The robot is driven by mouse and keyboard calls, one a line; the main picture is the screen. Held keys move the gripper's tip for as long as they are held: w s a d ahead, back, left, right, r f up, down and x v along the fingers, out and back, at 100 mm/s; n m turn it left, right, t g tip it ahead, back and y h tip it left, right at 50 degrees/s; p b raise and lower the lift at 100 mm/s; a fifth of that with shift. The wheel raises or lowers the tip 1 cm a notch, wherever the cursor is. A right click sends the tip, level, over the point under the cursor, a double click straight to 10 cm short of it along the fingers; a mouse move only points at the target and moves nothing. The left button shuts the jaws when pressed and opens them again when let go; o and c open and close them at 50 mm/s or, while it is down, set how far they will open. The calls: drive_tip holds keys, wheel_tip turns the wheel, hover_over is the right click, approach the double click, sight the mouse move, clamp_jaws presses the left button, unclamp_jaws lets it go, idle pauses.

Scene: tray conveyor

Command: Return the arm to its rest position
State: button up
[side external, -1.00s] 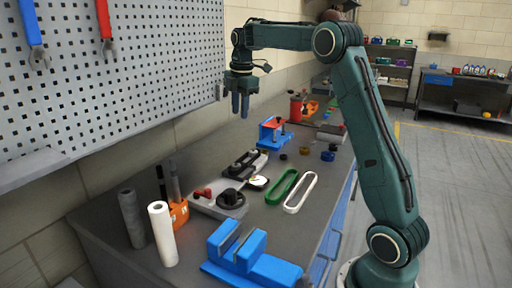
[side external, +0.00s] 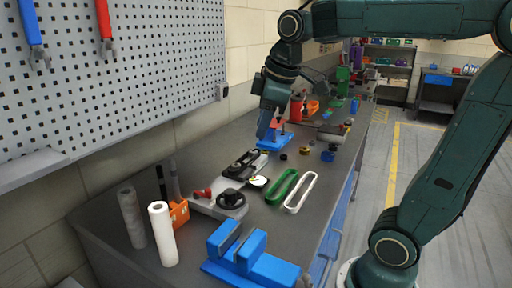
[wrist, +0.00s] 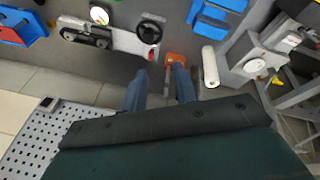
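My gripper (side external: 266,128) hangs over the bench in the side view, in front of the blue fixture (side external: 275,140) from this camera. Its fingers look blue-grey and point downward. In the wrist view my gripper (wrist: 160,80) shows two blue fingers standing apart, with nothing held between them. My upper arm reaches across the top of the side view, and the elbow is at the upper right, partly cut off by the frame edge. How far the fingertips are from the blue fixture I cannot tell.
The grey bench (side external: 185,240) carries a blue vise (side external: 250,262), a white roll (side external: 162,235), an orange holder (side external: 179,212), a black handwheel (side external: 231,199), a green loop (side external: 282,187) and a white loop (side external: 301,193). A pegboard (side external: 130,75) lines the left wall. The floor at right is clear.

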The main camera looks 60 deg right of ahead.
drive_tip(key=s+a+f+m, duration=0.2)
drive_tip(key=s+f, duration=0.1)
drive_tip(key=s, duration=0.3)
drive_tip(key=s+a+f+m+t, duration=0.1)
drive_tip(key=s+a+f+m, duration=0.2)
drive_tip(key=s, duration=0.3)
drive_tip(key=shift+f+t+y, duration=0.3)
drive_tip(key=shift+f, duration=0.1)
drive_tip(key=shift+a, duration=0.1)
